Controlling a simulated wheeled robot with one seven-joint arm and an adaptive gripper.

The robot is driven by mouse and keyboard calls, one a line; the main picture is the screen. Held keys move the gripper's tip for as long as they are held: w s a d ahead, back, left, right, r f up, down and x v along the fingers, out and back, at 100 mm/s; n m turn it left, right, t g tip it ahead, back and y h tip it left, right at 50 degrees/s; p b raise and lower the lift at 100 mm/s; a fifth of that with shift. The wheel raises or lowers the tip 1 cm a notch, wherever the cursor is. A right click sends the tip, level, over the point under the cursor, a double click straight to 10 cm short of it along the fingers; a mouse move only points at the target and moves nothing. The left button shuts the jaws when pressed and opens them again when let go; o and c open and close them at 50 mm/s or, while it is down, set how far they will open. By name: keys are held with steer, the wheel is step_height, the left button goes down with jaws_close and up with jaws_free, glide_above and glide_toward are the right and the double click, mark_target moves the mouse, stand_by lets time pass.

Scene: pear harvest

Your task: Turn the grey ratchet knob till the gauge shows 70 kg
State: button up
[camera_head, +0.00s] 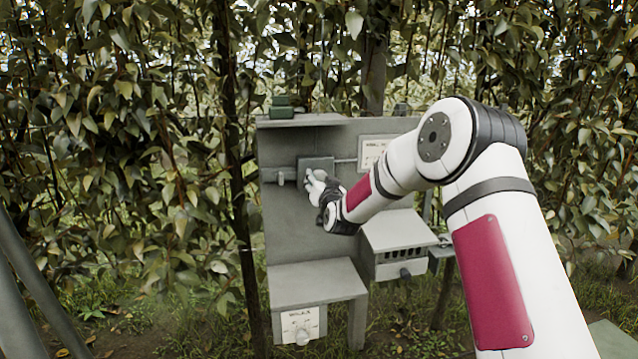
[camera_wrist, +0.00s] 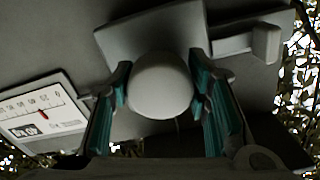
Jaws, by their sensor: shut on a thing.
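The grey ratchet knob (camera_wrist: 160,86) is a smooth round shape in the middle of the wrist view, in front of a grey box (camera_wrist: 130,33). My gripper (camera_wrist: 160,92) is shut on the knob, with a teal-padded finger on either side. In the head view, my gripper (camera_head: 318,186) is at the grey box (camera_head: 316,162) on the upright panel and mostly hides the knob. The gauge (camera_wrist: 42,114) is a pale plate with a scale and a short red pointer at the left of the wrist view. Its figures are too small to read surely.
A grey latch-like block (camera_wrist: 266,42) sits on a bar beside the box. Below the panel are a labelled grey housing (camera_head: 315,290) and a slotted box (camera_head: 400,245). A small green block (camera_head: 282,107) stands on top. Leafy branches surround the stand.

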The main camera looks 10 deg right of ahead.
steer(key=m, duration=0.5)
steer(key=shift+m+b, duration=0.3)
steer(key=shift+b, duration=0.1)
steer(key=shift+a+r+m, duration=0.1)
steer(key=shift+m, duration=2.1)
steer(key=o, duration=1.2)
steer(key=shift+c, duration=0.2)
steer(key=shift+s, duration=0.1)
steer(key=s, duration=1.2)
steer(key=shift+a, duration=0.1)
